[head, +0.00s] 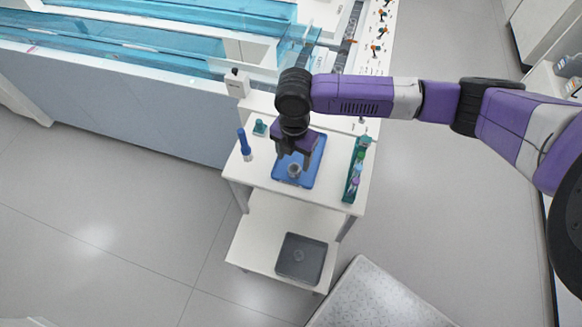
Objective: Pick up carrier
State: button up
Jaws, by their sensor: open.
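A small grey round piece (294,171), which looks like the carrier, stands in the blue tray (311,172) on the top of a white cart. My gripper (293,161) points down over the tray with its jaws apart. The fingertips are just above or around the grey piece; from this angle I cannot tell which, nor whether they touch it. My gripper and wrist hide the back left part of the tray.
A green rack (355,171) with tubes stands right of the tray. A blue upright tool (244,144) and a small green item (260,127) stand to the left. A grey bin (300,258) sits on the lower shelf. The blue-covered track (150,40) runs behind.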

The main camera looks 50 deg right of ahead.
aim_at(295, 169)
jog(key=f, duration=0.3)
jog(key=f+p, duration=0.1)
jog(key=f, duration=0.1)
jog(key=shift+s+f, duration=0.2)
jog(key=shift+f, duration=0.2)
jog(key=shift+c, duration=0.4)
jog(key=c, duration=1)
